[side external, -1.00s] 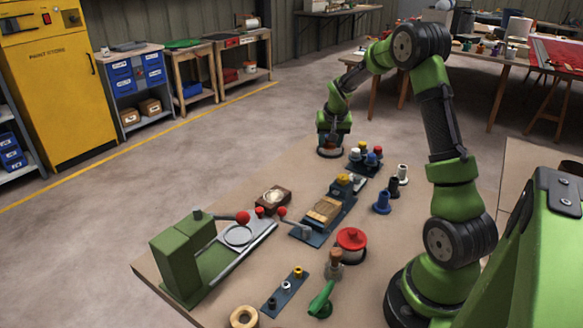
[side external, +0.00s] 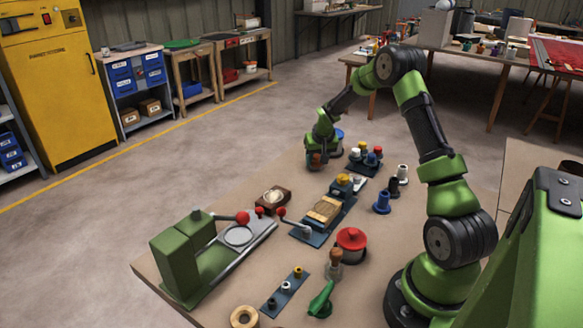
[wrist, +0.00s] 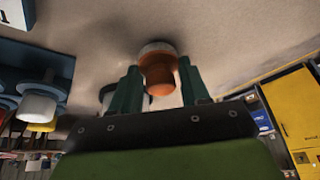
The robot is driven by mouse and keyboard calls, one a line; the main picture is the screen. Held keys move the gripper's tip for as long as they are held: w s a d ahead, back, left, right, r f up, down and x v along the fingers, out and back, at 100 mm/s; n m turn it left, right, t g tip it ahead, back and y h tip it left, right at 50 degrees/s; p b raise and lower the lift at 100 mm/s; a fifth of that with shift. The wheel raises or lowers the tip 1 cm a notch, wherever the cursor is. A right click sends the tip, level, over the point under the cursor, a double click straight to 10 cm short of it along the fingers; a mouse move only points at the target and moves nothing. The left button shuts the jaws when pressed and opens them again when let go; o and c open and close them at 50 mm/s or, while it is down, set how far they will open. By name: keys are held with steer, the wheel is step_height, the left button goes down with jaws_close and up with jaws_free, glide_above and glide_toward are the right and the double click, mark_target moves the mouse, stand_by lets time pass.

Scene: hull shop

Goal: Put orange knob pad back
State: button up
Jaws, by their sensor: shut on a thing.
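The orange knob pad (wrist: 158,75) shows in the wrist view as an orange knob with a pale, wider disc end. It sits between the two green fingers of my gripper (wrist: 158,88), which is shut on it. In the side view my gripper (side external: 314,162) is at the far end of the table, left of the rack of coloured knobs (side external: 365,156); the pad there is small and mostly hidden by the fingers. I cannot tell whether the pad touches the table. A round blue and pale thing (side external: 339,134) shows partly behind my wrist.
The knob rack's white knob (wrist: 38,106) is close by at left in the wrist view. Blue and dark pegs (side external: 382,202), a slotted blue fixture with a wooden block (side external: 324,211), a red-lidded pot (side external: 351,240) and a green press (side external: 183,258) stand nearer. Bare tabletop lies left of the rack.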

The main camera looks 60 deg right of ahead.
steer(key=shift+f, duration=0.25)
steer(key=o, duration=1)
steer(key=shift+f, duration=0.1)
